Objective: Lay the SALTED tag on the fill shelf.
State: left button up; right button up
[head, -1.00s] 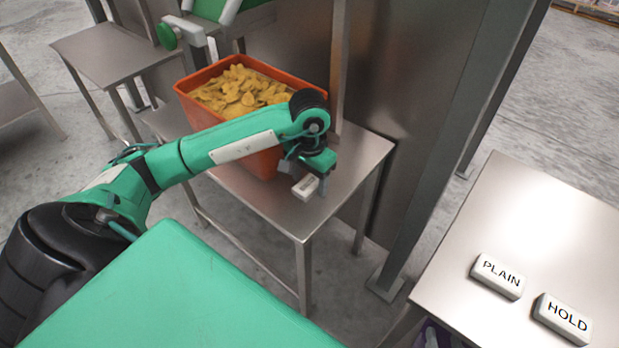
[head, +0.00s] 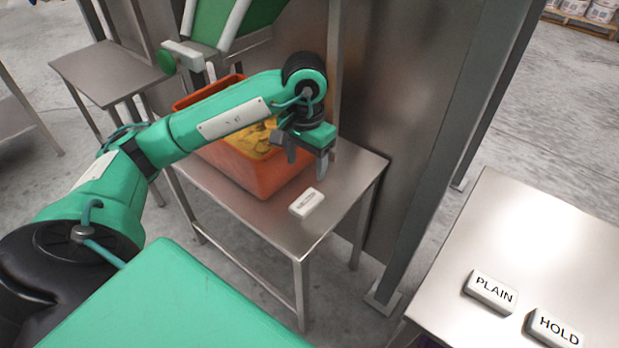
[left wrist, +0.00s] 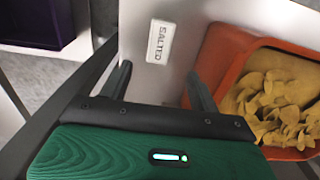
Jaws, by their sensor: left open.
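The SALTED tag (head: 307,202) is a small white block lying flat on the steel fill shelf (head: 268,214), in front of the orange crate. Its lettering reads SALTED in the left wrist view (left wrist: 160,41). My left gripper (head: 306,160) is open and empty, above the shelf and apart from the tag. In the left wrist view its two fingers (left wrist: 160,88) stand apart, with the tag beyond them. My right gripper is not in view.
An orange crate of chips (head: 262,172) stands on the shelf beside my left gripper. A steel post (head: 428,150) rises right of the shelf. Another steel table (head: 530,235) at the right holds the PLAIN tag (head: 491,291) and HOLD tag (head: 555,328).

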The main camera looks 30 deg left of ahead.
pick_arm(q)
jog(key=s+d+f+n+g+h, duration=0.1)
jog(key=s+d+n+h, duration=0.2)
jog(key=d, duration=0.4)
jog(key=s+d+f+g+h, duration=0.1)
jog(key=s+d+h, duration=0.1)
jog(key=d+h, duration=0.35)
jog(key=s+d+f+n+g+h, duration=0.1)
jog(key=s+d+n+h, duration=0.15)
jog(key=d, duration=0.55)
jog(key=s+d+r+n+t+h, duration=0.35)
jog(key=d+r+n+h, duration=0.5)
jog(key=n, duration=0.65)
jog(key=w+a+f+n+t+y, duration=0.2)
jog(key=a+f+n+t+y, duration=0.3)
jog(key=n, duration=0.7)
jog(key=w+a+n+t+y, duration=0.1)
jog(key=w+n+t+y, duration=0.1)
jog(key=n+t, duration=0.75)
jog(key=w+a+f+n+t+y, duration=0.2)
jog(key=a+f+n+t+y, duration=0.15)
jog(key=n, duration=1.05)
jog(key=s+f+n+g+y, duration=0.4)
jog(key=s+f+n+g, duration=0.4)
jog(key=f+n, duration=0.6)
jog(key=s+f, duration=0.2)
jog(key=shift+s+a+y, duration=0.2)
jog(key=shift+s+y, duration=0.1)
jog(key=shift+s, duration=0.1)
jog(key=shift+g, duration=0.25)
